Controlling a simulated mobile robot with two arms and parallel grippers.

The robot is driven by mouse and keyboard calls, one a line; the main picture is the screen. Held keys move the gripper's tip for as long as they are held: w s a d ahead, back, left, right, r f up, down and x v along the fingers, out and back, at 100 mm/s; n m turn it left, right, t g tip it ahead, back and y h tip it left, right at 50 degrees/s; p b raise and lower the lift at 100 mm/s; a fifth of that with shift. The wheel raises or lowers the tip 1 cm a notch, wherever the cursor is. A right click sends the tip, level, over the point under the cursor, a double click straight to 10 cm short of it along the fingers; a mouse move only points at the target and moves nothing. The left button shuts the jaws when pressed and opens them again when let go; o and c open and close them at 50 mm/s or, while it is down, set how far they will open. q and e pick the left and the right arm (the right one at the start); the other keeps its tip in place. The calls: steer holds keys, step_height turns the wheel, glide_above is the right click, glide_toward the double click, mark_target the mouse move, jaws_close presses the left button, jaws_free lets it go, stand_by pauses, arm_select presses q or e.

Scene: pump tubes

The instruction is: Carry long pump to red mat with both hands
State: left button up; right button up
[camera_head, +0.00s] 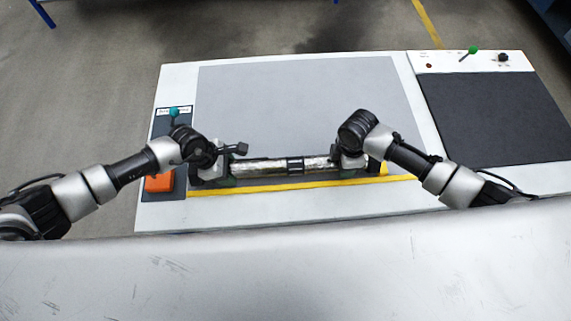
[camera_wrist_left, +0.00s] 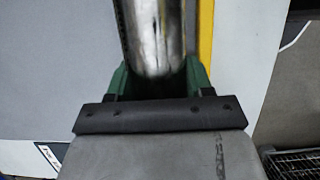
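The long pump (camera_head: 265,166) is a shiny metal tube with a dark band in its middle, lying level across the front of the white table. My left gripper (camera_head: 228,172) is at its left end. In the left wrist view, the tube (camera_wrist_left: 153,35) lies between the green fingers of my left gripper (camera_wrist_left: 158,80), which appear to touch both sides. My right gripper (camera_head: 343,165) is at the pump's right end; its wrist hides the fingers. I see no red mat in either view.
The white table (camera_head: 175,85) has a grey surface (camera_head: 290,100) with a yellow stripe (camera_head: 290,187) near the front. An orange block (camera_head: 158,183) and a teal-topped lever (camera_head: 174,112) are at left. A black surface (camera_head: 490,120) and a green-topped lever (camera_head: 473,50) are at right.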

arm_select(q)
jaws_close()
arm_select(e)
jaws_close()
arm_select(q)
steer(key=shift+w+r, duration=0.1)
steer(key=shift+r, duration=0.1)
arm_select(e)
steer(key=shift+w+r, duration=0.1)
steer(key=shift+r, duration=0.1)
